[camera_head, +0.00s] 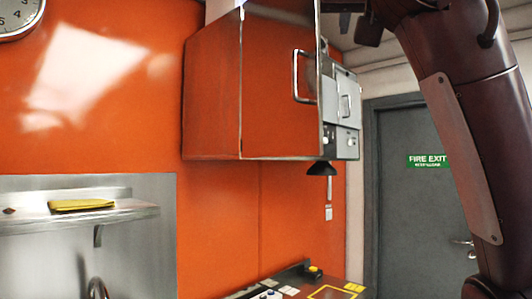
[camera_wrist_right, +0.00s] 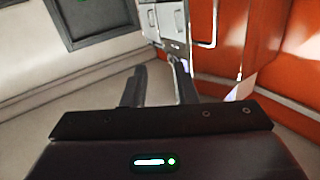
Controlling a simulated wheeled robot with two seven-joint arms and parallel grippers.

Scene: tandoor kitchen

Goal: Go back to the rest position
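My right arm rises along the right side of the head view, bent over at the top edge, with dark parts of its end near the top centre. In the right wrist view my right gripper (camera_wrist_right: 160,70) has its two dark fingers apart, with nothing held between them. Beyond the fingers are the wall cabinet and pale surfaces. My left arm and left gripper are not in either view.
An orange wall cabinet (camera_head: 212,92) with metal handles hangs at the centre. A metal shelf (camera_head: 130,212) with a yellow cloth (camera_head: 82,205) is at left. A grey fire exit door (camera_head: 405,215) stands behind my arm. A counter panel (camera_head: 335,291) shows below.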

